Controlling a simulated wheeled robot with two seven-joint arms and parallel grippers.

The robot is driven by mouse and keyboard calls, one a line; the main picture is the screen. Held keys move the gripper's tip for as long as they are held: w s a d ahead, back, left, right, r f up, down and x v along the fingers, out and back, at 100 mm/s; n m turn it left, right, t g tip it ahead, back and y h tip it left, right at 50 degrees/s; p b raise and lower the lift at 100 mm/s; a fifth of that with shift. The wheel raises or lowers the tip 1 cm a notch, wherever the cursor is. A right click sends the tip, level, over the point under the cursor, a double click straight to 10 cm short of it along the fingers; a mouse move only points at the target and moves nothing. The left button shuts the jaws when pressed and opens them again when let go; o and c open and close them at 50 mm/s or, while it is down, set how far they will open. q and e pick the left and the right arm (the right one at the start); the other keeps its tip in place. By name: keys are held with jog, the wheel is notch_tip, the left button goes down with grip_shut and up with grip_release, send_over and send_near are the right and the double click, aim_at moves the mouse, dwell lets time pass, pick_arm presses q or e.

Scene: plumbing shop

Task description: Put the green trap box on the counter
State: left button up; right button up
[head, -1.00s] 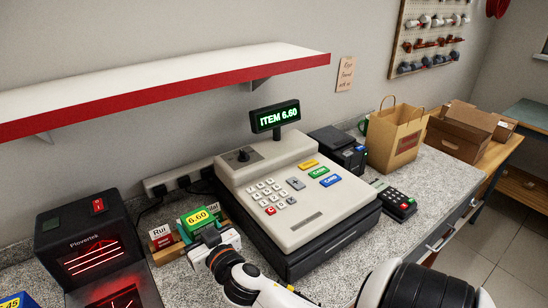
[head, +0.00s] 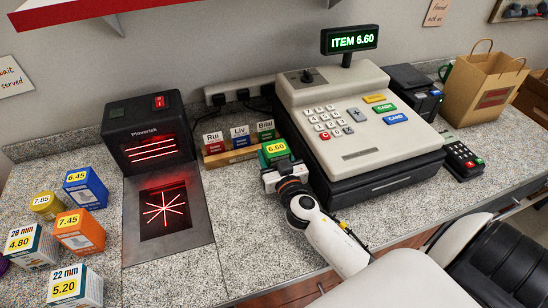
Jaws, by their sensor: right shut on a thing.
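The green trap box (head: 274,148) has a yellow 6.60 label on top. It is at the end of my right gripper (head: 282,170), which is shut on it, between the scanner and the cash register. The gripper covers its lower front, so I cannot tell whether it touches the counter (head: 240,256). The counter is grey speckled stone. My left gripper is not in view.
The cash register (head: 349,140) stands close right of the box, its display reading ITEM 6.60. Name blocks (head: 240,140) stand just behind. The scanner (head: 150,135) glows red at left. Several priced boxes, including an orange one (head: 79,232), stand far left. Bare counter lies in front.

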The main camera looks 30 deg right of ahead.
jog(key=shift+f, duration=0.15)
jog(key=shift+f, duration=0.2)
jog(key=o, duration=1.1)
jog(key=shift+a, duration=0.1)
jog(key=shift+r, duration=0.1)
